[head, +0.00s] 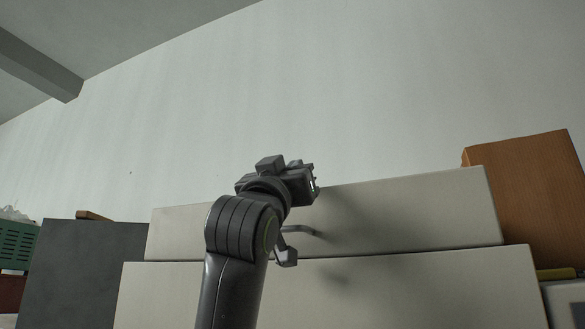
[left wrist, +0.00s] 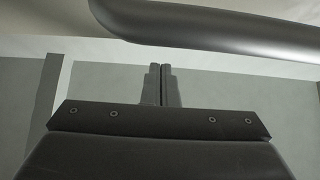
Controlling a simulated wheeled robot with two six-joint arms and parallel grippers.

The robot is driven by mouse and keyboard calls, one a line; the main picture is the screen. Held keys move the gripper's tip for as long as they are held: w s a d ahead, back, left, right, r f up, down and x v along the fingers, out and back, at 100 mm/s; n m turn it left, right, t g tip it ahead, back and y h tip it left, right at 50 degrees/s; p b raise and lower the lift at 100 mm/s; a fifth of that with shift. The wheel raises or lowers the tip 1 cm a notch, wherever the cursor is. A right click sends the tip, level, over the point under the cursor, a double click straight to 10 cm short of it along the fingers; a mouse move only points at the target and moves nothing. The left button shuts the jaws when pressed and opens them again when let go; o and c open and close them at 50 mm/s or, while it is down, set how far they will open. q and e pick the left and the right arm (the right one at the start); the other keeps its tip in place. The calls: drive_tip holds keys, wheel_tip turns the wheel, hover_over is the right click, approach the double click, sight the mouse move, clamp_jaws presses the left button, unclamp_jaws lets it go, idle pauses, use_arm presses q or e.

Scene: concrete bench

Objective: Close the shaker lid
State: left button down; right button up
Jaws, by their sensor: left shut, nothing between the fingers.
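No shaker and no shaker lid can be made out in either view. My left gripper (head: 311,184) is raised at the middle of the head view, in front of pale panels and the wall. In the left wrist view its two dark fingers (left wrist: 162,70) are together with nothing between them. My right gripper is in neither view.
A pale upper panel (head: 420,213) and a lower one (head: 420,290) fill the bottom, with a curved metal handle (head: 303,231) beside my arm. A brown box (head: 525,185) stands right, a dark grey box (head: 75,270) and green crate (head: 14,245) left. A dark rounded bar (left wrist: 220,28) crosses beyond the fingers.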

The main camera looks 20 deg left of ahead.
use_arm(q)
drive_tip(key=b+v, duration=0.2)
drive_tip(key=v, duration=0.7)
drive_tip(key=shift+s+b, duration=0.35)
drive_tip(key=shift+s, duration=0.2)
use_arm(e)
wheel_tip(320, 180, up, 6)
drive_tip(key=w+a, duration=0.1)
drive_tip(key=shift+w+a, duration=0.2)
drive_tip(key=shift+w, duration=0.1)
